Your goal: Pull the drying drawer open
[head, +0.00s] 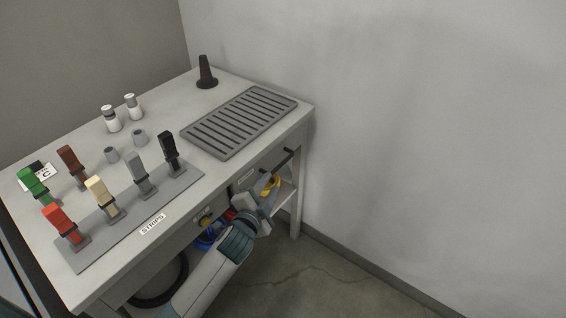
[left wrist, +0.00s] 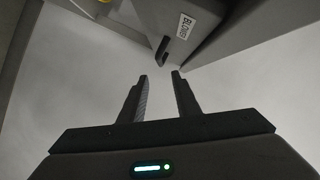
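A grey drawer front with a small white label (head: 245,177) is under the right end of the table. It has a black bar handle (head: 279,160) and looks closed. In the left wrist view the label (left wrist: 187,27) seems to read "BLOW" plus a blurred end, and the handle (left wrist: 162,50) shows end-on. My left gripper (head: 266,186) is just below the handle in the head view. In the left wrist view its two fingers (left wrist: 160,76) are apart and empty, with the handle just beyond the tips, not between them. My right gripper is out of view.
The table top holds a slotted grey rack (head: 240,122), a dark cone (head: 206,73), several coloured samples on a strip (head: 130,225) and two small bottles. Floor to the right is clear.

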